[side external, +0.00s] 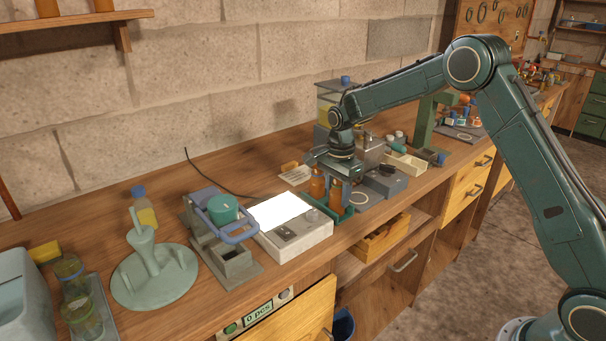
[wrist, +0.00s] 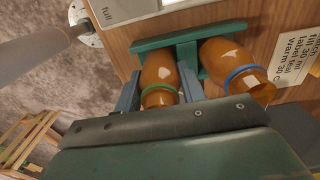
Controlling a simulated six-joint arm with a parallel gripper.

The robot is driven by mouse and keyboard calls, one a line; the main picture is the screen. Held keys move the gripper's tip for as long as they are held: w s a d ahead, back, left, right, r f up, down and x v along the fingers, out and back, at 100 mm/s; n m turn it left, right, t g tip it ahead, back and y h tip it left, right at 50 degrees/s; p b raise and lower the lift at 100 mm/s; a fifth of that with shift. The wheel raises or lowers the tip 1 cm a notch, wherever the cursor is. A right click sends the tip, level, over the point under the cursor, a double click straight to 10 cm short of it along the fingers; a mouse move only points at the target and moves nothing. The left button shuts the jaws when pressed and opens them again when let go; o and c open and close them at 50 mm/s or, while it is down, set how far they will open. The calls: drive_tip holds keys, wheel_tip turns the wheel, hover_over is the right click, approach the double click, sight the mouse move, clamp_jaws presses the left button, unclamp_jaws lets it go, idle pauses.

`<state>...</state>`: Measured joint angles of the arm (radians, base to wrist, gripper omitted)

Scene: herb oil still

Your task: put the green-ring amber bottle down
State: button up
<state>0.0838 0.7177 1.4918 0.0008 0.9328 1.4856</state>
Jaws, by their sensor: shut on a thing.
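The green-ring amber bottle (wrist: 160,72) is between the two blue-grey fingers of my gripper (wrist: 158,92) in the wrist view, and they are shut on it. It also shows in the side view (side external: 336,197) below my gripper (side external: 337,182), roughly upright. A second amber bottle with a blue ring (wrist: 232,62) stands beside it, outside the fingers; it is to the left in the side view (side external: 317,184). A green rack (wrist: 190,34) lies at the bottles. I cannot tell whether the held bottle's base touches anything.
A white device with a bright panel (side external: 280,212) stands left of the bottles. A printed card (wrist: 292,62) lies beyond the blue-ring bottle. A grey scale-like box (side external: 383,182) is close on the right. The bench's front edge (side external: 345,240) is near.

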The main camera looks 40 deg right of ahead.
drive_tip(key=shift+f, duration=0.1)
drive_tip(key=o, duration=1)
drive_tip(key=shift+o, duration=0.2)
wheel_tip(320, 180, up, 12)
drive_tip(key=shift+f, duration=0.1)
drive_tip(key=shift+r, duration=0.25)
drive_tip(key=shift+r, duration=0.1)
